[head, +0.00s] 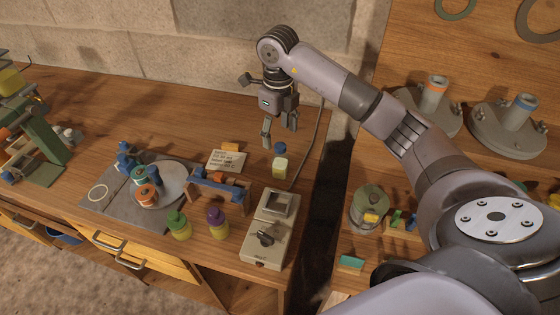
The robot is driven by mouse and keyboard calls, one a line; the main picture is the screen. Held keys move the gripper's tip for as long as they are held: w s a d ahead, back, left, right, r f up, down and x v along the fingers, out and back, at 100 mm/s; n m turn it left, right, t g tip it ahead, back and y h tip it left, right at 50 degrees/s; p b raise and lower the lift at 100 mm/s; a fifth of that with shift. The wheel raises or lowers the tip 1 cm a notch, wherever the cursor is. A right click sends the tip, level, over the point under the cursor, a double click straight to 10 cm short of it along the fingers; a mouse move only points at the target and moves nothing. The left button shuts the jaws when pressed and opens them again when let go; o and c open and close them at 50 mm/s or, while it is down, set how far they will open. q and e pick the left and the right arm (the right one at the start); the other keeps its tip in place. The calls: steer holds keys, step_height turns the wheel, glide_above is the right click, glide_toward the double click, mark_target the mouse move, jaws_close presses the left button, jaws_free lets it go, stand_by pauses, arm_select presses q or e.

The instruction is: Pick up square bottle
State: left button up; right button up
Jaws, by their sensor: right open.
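A small bottle with a blue cap and pale yellow-green contents (280,168) stands upright on the wooden bench near its right edge; its body looks square. My right gripper (279,131) is open and empty, fingers pointing down, above and slightly behind this bottle in the picture. The fingers look apart from the cap. A green-capped bottle (180,228) and a purple-capped bottle (218,226) stand near the bench's front edge; both look rounder. My left gripper is not in view.
A beige device with a square top plate and a dark knob (266,238) stands in front of the blue-capped bottle. A written card (227,161) and a blue rack (219,188) are to its left. A dark gap separates the benches. The back of the bench is clear.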

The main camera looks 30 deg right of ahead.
mark_target(279, 145)
step_height(279, 145, down, 4)
steer(key=shift+d+f+p, duration=0.1)
steer(key=shift+p, duration=0.4)
steer(key=shift+f, duration=0.25)
steer(key=f, duration=0.1)
steer(key=f+p, duration=0.2)
steer(key=shift+s+f, duration=0.25)
steer(key=shift+f, duration=0.05)
steer(key=shift+f+p, duration=0.3)
steer(key=shift+f, duration=0.25)
steer(key=shift+c, duration=0.6)
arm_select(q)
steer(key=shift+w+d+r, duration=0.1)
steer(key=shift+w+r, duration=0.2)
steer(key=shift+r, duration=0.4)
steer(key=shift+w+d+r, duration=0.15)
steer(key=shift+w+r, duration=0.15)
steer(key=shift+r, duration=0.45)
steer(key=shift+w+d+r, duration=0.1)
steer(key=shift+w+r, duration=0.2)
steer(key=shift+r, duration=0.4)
arm_select(e)
steer(key=c, duration=1.2)
steer(key=shift+r, duration=0.1)
